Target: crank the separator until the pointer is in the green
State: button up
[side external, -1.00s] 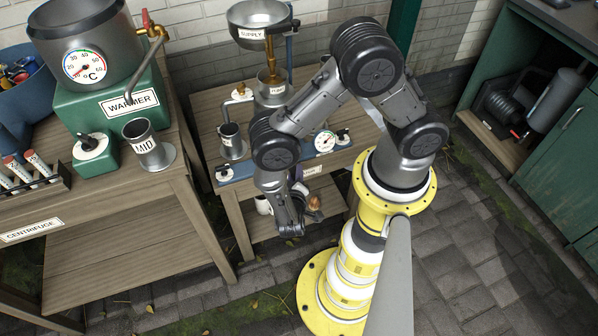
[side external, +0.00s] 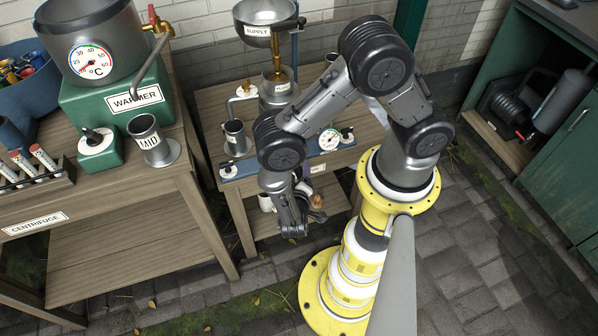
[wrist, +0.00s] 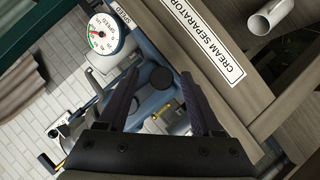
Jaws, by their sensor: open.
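The cream separator stands on the middle bench, with a metal supply bowl (side external: 266,33) on top and a blue base (side external: 238,168). Its small white dial (side external: 329,139) faces up. In the wrist view, the speed dial (wrist: 105,34) shows coloured marks including green and red; I cannot tell exactly where its pointer rests. My gripper (wrist: 158,78) is open, fingers spread at the separator's front. A dark round knob (wrist: 162,78), maybe the crank's grip, shows between the fingers; contact is unclear. In the side view, my gripper (side external: 293,225) points down at the bench front, and my arm hides the crank.
The warmer (side external: 130,102) and a MID cup (side external: 148,140) stand on the left bench. The CREAM SEPARATOR label (wrist: 202,38) is on the bench edge. A green cabinet (side external: 565,165) stands at right; paving between is open.

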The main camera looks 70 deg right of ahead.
jog(key=shift+v, duration=3.55)
